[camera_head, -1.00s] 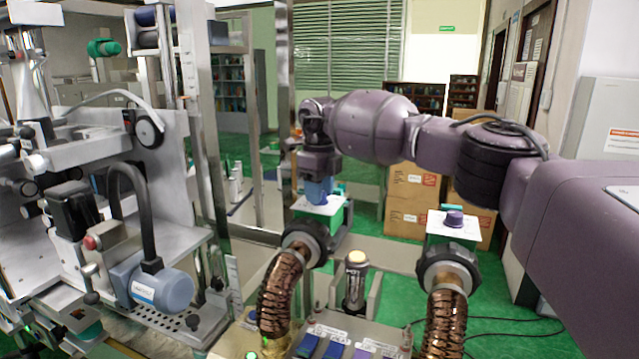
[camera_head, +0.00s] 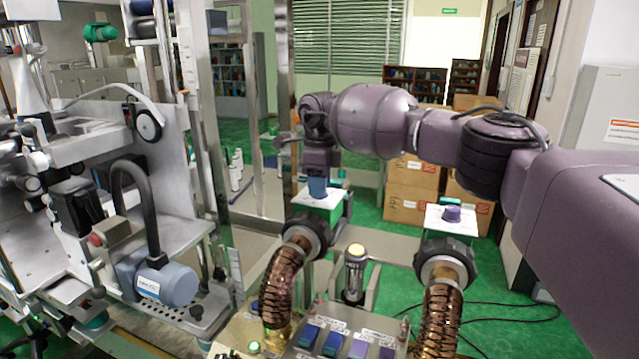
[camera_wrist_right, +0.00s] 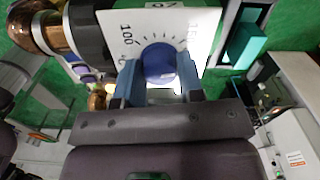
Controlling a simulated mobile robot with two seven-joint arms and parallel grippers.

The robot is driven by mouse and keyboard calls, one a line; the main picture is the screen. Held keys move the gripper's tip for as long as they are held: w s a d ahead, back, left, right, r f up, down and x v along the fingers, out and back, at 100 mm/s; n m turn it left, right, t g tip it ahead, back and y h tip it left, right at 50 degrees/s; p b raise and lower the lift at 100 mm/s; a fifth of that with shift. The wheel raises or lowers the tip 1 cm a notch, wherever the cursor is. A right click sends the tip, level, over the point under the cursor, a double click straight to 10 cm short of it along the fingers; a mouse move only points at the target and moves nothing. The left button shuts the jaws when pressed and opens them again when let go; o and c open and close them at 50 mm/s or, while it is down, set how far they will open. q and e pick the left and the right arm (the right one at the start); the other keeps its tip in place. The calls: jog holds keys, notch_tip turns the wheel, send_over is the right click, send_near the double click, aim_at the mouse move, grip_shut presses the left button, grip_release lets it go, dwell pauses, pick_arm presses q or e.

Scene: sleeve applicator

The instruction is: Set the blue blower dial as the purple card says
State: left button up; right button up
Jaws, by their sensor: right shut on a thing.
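The blue blower dial (camera_wrist_right: 158,62) is between the fingers of my right gripper (camera_wrist_right: 159,84) in the right wrist view. It sits on a white scale plate (camera_wrist_right: 118,22) where 100 can be read; its pointer is not clear. In the head view my right gripper (camera_head: 318,187) reaches down to the left white plate (camera_head: 330,201) and hides most of the dial. It is shut on the dial. My left gripper is out of view.
A purple dial (camera_head: 451,213) stands on a second white plate at the right. Copper-coloured hoses (camera_head: 440,315) rise to both blower units. A pale-topped cylinder (camera_head: 355,265) stands between them. The applicator machine (camera_head: 160,282) fills the left side.

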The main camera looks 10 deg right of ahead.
jog(key=o, duration=0.9)
jog(key=shift+r, duration=0.1)
notch_tip(320, 180, up, 11)
jog(key=shift+f+b, duration=0.15)
jog(key=shift+b, duration=0.45)
